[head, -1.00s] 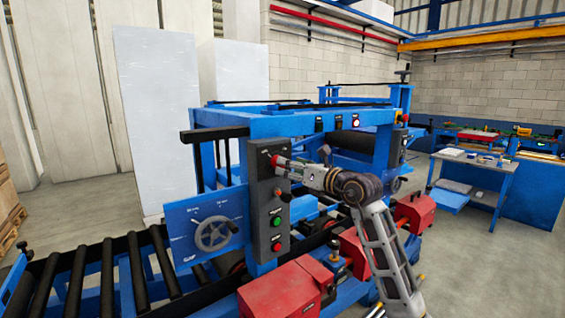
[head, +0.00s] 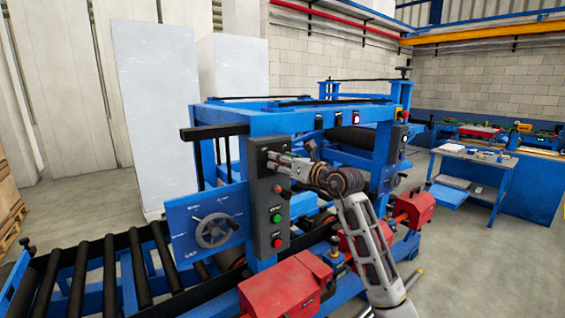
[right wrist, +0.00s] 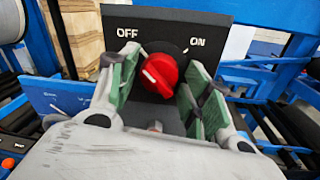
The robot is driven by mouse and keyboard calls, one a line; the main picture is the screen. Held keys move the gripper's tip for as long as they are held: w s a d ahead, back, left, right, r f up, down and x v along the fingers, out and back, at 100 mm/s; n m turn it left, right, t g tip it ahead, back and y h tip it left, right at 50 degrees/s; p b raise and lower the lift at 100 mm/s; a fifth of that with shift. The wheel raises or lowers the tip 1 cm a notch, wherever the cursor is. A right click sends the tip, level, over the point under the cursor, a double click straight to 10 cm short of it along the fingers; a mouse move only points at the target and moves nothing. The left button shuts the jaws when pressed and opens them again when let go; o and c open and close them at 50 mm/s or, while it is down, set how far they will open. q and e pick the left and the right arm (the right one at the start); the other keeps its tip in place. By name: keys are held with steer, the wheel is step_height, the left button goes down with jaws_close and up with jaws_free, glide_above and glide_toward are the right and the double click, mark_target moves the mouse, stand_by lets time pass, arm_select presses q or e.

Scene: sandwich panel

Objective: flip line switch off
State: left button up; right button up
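The line switch is a red rotary knob (right wrist: 160,74) on a dark plate in the right wrist view, with OFF printed to its upper left and ON to its upper right. In the head view my right gripper (head: 274,160) is at the top of the grey control panel (head: 264,205) and mostly covers the knob. My left gripper is out of view.
Below on the panel are a green button (head: 276,218) and a red button (head: 277,243). A handwheel (head: 213,231) is left of the panel. The roller conveyor (head: 105,275) and red motor housings (head: 285,290) lie below. Open floor is at right.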

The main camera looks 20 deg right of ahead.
steer(key=c, duration=0.6)
steer(key=shift+n+b, duration=0.35)
steer(key=shift+n, duration=0.15)
steer(key=shift+n+b, duration=0.35)
steer(key=shift+n, duration=0.25)
steer(key=shift+r, duration=0.1)
